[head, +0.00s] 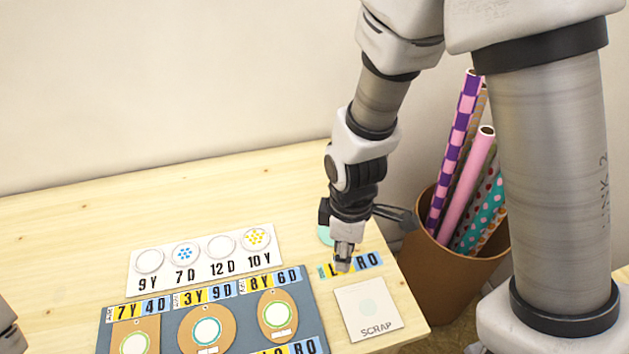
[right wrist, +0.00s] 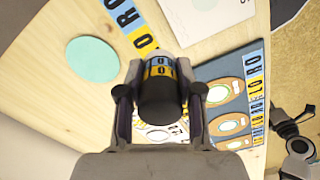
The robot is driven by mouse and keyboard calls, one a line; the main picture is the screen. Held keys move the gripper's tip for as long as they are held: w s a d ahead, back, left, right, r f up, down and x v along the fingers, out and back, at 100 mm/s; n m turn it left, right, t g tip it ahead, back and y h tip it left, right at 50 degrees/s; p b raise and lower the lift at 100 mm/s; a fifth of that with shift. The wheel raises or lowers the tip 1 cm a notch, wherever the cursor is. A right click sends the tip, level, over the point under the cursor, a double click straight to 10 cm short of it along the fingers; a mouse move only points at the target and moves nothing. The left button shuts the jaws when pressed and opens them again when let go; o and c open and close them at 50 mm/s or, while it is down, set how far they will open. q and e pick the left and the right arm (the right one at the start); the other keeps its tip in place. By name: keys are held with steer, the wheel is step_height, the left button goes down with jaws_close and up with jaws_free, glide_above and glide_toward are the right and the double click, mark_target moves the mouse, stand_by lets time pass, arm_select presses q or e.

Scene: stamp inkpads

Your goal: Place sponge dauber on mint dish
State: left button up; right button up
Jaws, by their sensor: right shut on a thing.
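The mint dish (right wrist: 92,59) is a flat pale-green disc on the wooden table, empty in the right wrist view. In the head view only its left edge (head: 325,235) shows behind my right gripper (head: 343,262). My right gripper is shut on the sponge dauber (right wrist: 160,98), a dark cylinder with a yellow and blue band, seen between the fingers in the right wrist view. The dauber is apart from the dish, near a lettered strip. Its lower end is hard to make out. Part of my left arm (head: 8,330) shows at the left edge; its jaws are unclear.
The lettered strip (head: 368,262) and a scrap card (head: 377,325) lie at the table's right end. A white card with round pads (head: 140,285) and a blue-grey board (head: 170,303) lie left. A brown bin (head: 425,235) of paper rolls stands beyond the right edge.

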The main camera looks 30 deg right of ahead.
steer(key=w+d, duration=0.1)
steer(key=w, duration=0.2)
steer(key=w+d+f, duration=0.1)
steer(key=w+d, duration=0.1)
steer(key=w, duration=0.1)
steer(key=w+d, duration=0.2)
steer(key=w, duration=0.1)
steer(key=shift+w+f+b, duration=0.2)
steer(key=shift+w+b, duration=0.15)
steer(key=shift+w+d+f, duration=0.1)
steer(key=shift+w+f, duration=0.05)
steer(key=shift+f, duration=0.2)
step_height(320, 180, down, 2)
steer(key=shift+f, duration=0.4)
steer(key=shift+f, duration=0.1)
steer(key=o, duration=1)
steer(key=shift+c, duration=0.2)
